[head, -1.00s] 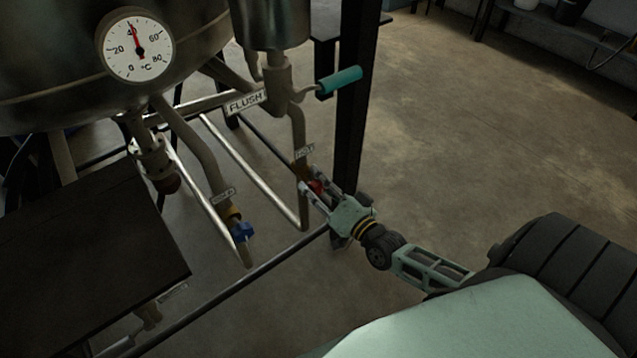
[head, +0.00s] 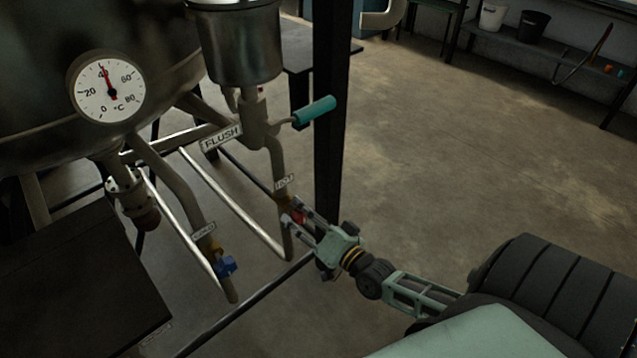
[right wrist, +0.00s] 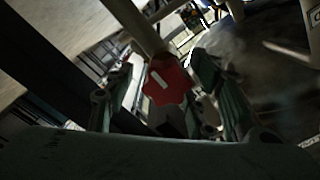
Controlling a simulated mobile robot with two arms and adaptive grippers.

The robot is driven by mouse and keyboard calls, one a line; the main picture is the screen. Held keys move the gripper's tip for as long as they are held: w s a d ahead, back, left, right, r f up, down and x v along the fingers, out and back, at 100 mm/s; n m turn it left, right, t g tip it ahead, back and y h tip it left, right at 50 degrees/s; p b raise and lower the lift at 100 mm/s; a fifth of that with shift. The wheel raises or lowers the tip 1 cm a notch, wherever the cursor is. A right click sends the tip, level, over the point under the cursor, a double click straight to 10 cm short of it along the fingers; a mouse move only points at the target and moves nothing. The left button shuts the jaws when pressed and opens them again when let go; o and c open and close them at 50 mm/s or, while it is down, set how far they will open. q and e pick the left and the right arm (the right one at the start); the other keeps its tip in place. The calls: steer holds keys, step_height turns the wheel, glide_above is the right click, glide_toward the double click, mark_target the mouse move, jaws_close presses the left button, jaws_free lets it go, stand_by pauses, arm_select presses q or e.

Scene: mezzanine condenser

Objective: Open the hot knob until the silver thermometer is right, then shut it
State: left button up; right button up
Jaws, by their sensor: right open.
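The silver thermometer (head: 109,92) is a white dial on the steel vessel. Its red needle points up near 40 °C. The red hot knob (head: 299,216) sits on a pipe under a small tag, and it shows large in the right wrist view (right wrist: 168,82) with a white mark on its face. My right gripper (head: 297,221) is open, its fingers on either side of the red knob. In the right wrist view the fingers flank the knob with gaps; I cannot tell if either touches it. My left gripper is not in view.
A blue knob (head: 226,265) sits on the pipe to the left. A teal flush lever (head: 314,110) sticks out above the red knob. A black post (head: 331,120) stands right behind it. A dark table (head: 75,285) is at lower left. Open floor lies to the right.

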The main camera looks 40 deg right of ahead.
steer(key=s+d, duration=0.1)
steer(key=s, duration=1)
